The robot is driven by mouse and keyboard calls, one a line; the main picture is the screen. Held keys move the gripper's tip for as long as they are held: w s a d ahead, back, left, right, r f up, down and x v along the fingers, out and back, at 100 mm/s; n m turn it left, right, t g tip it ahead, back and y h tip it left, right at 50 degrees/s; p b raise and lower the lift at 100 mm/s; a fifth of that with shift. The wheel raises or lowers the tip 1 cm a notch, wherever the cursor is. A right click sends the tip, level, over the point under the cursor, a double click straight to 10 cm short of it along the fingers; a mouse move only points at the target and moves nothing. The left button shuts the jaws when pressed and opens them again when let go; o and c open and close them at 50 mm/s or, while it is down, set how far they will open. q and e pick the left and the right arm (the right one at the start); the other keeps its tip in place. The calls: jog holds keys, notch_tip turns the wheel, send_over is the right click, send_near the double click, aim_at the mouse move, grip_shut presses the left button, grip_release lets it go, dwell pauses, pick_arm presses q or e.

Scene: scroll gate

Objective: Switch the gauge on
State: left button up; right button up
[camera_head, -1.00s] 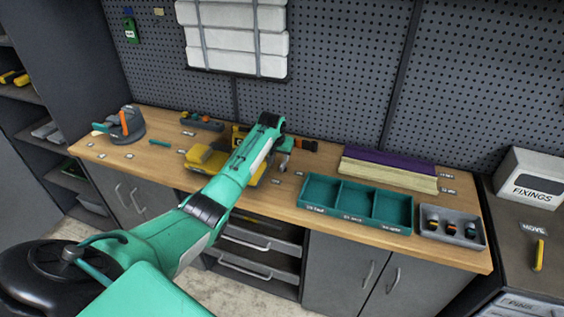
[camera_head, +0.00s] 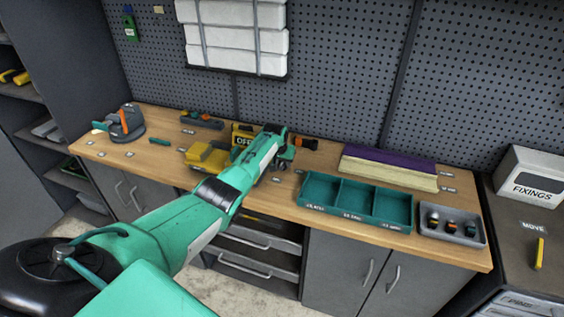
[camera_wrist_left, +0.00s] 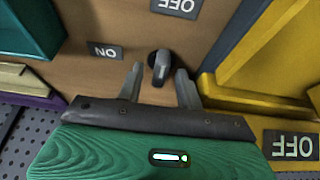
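In the left wrist view a small black knob with a grey pointer bar (camera_wrist_left: 160,67) stands on the wooden bench top. An ON label (camera_wrist_left: 105,51) lies to its left and an OFF label (camera_wrist_left: 175,6) lies above it in that view. My left gripper (camera_wrist_left: 160,84) is open, with one finger on each side of the knob; I cannot tell whether they touch it. In the head view my left gripper (camera_head: 282,160) is low over the middle of the bench, and my arm hides part of the area. My right gripper is not in view. I cannot identify a gauge face.
A yellow block (camera_head: 203,156) and a yellow unit marked OFF (camera_head: 242,136) stand close to my left arm. A teal three-part tray (camera_head: 354,217) and a grey tray (camera_head: 480,240) are to the right. Purple and cream strips lie behind them.

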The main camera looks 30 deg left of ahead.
pick_arm(q)
grip_shut()
